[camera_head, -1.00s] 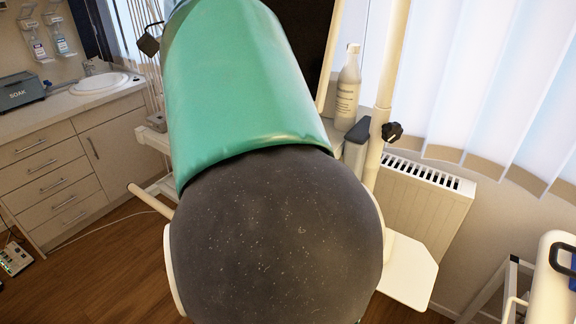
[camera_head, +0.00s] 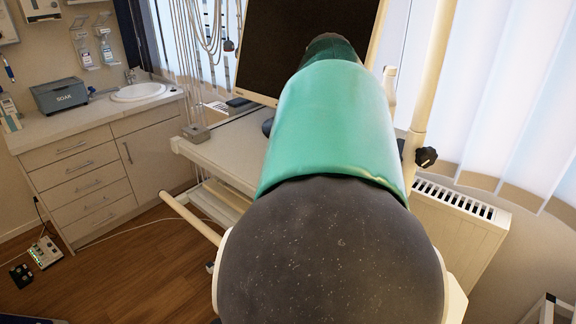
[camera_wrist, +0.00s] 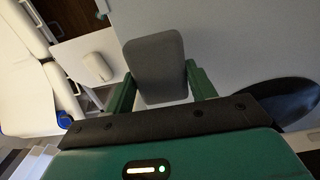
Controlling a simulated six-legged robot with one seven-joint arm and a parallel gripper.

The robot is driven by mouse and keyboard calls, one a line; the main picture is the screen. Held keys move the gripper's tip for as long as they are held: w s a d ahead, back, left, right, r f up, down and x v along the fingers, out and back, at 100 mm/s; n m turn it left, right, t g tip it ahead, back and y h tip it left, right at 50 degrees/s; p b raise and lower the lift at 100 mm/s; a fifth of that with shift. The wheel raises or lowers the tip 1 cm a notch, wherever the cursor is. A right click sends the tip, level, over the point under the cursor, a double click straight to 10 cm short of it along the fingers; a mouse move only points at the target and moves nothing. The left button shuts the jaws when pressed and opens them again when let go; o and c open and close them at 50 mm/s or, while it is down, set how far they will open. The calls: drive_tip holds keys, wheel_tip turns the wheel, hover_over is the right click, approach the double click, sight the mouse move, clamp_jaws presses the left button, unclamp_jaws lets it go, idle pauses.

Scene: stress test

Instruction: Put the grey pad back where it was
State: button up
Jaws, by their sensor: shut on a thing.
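The grey pad (camera_wrist: 158,52) is a rounded grey block in the wrist view. It sits between the two green fingers of my gripper (camera_wrist: 159,75), which are shut on it. The pad extends beyond the fingertips, over a plain grey surface; I cannot tell whether it touches anything there. In the head view my own green and grey arm hides the gripper and the pad.
In the head view, a dark monitor (camera_head: 290,45) stands behind my arm, above a white instrument table (camera_head: 225,155). A white bottle (camera_head: 390,85) and upright post (camera_head: 436,70) are close on the right. The wrist view shows a pale rounded object (camera_wrist: 97,66) on a white tray.

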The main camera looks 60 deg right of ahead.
wheel_tip(320, 180, down, 3)
drive_tip(key=shift+r, duration=0.15)
drive_tip(key=o, duration=0.9)
wheel_tip(320, 180, up, 12)
drive_tip(key=shift+r, duration=0.1)
drive_tip(key=shift+w, duration=0.1)
